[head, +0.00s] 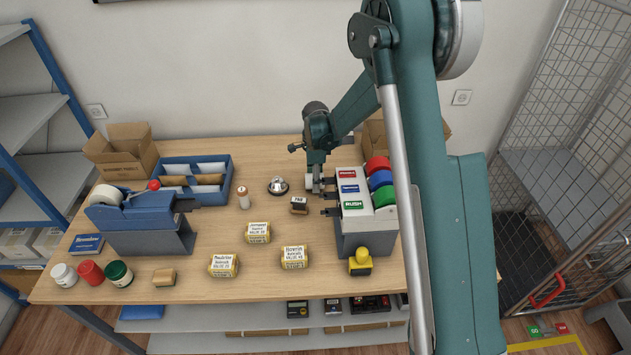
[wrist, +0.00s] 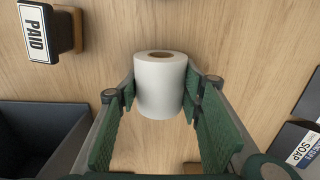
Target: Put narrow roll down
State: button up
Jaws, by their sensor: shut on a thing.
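A white roll (wrist: 160,84) with a brown cardboard core sits between the green-padded fingers of my gripper (wrist: 160,98) in the wrist view. The fingers are shut on its two sides. In the head view my gripper (head: 317,182) points down over the back right of the table, just left of the grey label dispenser. A bit of the white roll (head: 309,182) shows there beside the fingers. I cannot tell whether the roll touches the tabletop. Another small whitish roll (head: 243,197) stands on the table left of the bell.
A PAID stamp (wrist: 48,28) lies close by, also in the head view (head: 299,204). The dispenser (head: 366,232) with coloured rolls stands at right, a bell (head: 278,185) at left. Several yellow-wrapped parcels (head: 258,233) lie in front. Bare wood (head: 205,290) shows near the front edge.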

jog(key=shift+f, duration=0.2)
jog(key=o, duration=0.9)
jog(key=shift+o, duration=0.2)
jog(key=shift+r, duration=0.25)
notch_tip(320, 180, up, 12)
jog(key=shift+f, duration=0.1)
dwell(0.5)
